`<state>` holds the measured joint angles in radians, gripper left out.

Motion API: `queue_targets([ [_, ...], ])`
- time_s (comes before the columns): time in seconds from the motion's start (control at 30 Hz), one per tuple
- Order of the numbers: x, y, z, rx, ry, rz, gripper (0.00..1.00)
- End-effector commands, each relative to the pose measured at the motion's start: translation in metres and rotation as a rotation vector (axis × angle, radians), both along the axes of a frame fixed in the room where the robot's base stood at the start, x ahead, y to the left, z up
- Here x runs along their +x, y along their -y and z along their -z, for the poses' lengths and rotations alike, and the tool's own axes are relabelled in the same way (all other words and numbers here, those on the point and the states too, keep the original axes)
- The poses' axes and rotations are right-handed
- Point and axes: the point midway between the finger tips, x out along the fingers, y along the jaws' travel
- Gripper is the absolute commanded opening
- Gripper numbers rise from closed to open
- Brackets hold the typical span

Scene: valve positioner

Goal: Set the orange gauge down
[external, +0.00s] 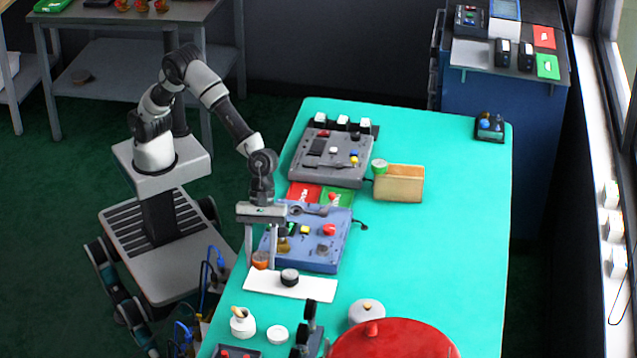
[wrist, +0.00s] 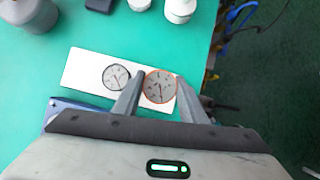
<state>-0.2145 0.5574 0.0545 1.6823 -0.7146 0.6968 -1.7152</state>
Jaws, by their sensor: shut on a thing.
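The orange gauge (wrist: 159,88) has a round grey dial with an orange rim. It sits between the two fingers of my gripper (wrist: 151,92), which is shut on it. In the external view my gripper (external: 260,265) points down at the table's left edge, with the orange gauge (external: 261,260) between its fingertips. The gauge is over the left end of a white plate (external: 313,287); whether it touches the plate I cannot tell. A black gauge (external: 290,277) sits on the plate beside it, and also shows in the wrist view (wrist: 116,78).
A blue control panel (external: 325,262) lies just behind the plate. A grey panel (external: 310,172) and a wooden block (external: 400,184) are farther back. White jars (external: 243,323) and a red round object (external: 395,342) stand in front.

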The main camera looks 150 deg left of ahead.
Motion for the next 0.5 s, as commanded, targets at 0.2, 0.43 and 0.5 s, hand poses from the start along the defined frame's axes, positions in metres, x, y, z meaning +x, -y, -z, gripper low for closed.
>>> queue_targets([
  [0.2, 0.000, -0.001, 0.036, -0.001, -0.002, -0.003, 0.14],
  [0.43, 0.001, 0.000, 0.045, 0.000, 0.001, 0.000, 0.14],
  [0.5, 0.001, 0.000, 0.045, 0.000, 0.001, 0.000, 0.14],
])
